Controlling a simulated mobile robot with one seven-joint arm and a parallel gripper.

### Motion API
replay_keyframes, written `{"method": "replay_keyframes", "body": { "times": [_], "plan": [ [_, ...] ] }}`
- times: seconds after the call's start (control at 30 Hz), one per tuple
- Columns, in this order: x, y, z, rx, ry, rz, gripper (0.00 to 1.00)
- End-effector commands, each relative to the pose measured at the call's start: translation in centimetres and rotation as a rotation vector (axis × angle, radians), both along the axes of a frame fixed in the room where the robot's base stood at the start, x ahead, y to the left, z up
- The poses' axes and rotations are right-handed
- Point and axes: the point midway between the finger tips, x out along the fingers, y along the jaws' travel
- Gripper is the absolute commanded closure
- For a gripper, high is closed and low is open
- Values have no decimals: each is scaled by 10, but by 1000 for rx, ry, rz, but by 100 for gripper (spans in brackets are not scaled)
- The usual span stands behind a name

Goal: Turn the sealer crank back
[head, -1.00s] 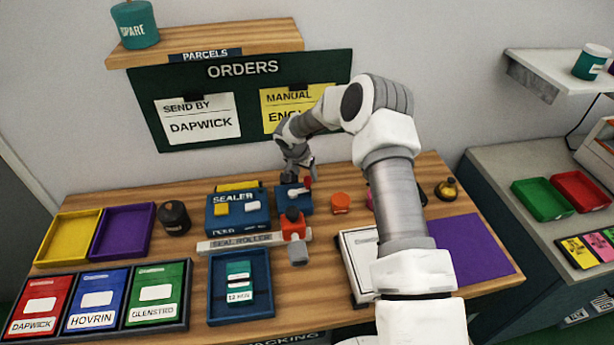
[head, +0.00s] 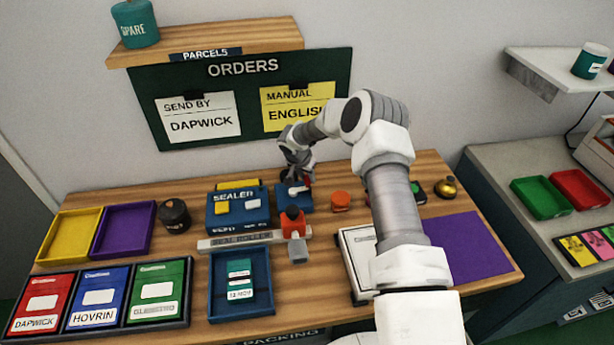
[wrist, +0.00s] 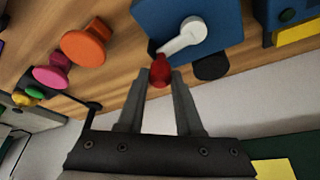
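The sealer's blue crank box (head: 280,203) stands right of the blue SEALER box (head: 222,221) on the wooden bench. In the wrist view the white crank arm (wrist: 183,37) runs from its pivot toward the lower left and ends in a red knob (wrist: 160,72). My gripper (wrist: 161,76) has one fingertip on each side of the knob, with little or no gap; whether they press on it is unclear. In the head view my gripper (head: 303,178) is at the crank box's back edge and partly hides the knob.
An orange knob (head: 340,201) stands right of the crank; a red-orange roller handle (head: 293,223) stands in front. A dark round jar (head: 174,216) stands left of the sealer. The orders board (head: 250,135) is on the wall behind. A purple mat (head: 465,250) lies bare at right.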

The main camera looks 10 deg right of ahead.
Motion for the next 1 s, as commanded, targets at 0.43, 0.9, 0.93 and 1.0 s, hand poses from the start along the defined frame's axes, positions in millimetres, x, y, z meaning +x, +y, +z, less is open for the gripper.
{"method": "replay_keyframes", "body": {
  "times": [0.43, 0.9, 0.93, 1.0],
  "plan": [
    [1, 0, -1, -1, -1, 21, 100],
    [16, 2, -4, -1, -5, 324, 100],
    [17, 3, -3, 1, -4, 351, 100],
    [21, 4, -2, 1, -6, 418, 100]
  ]
}}
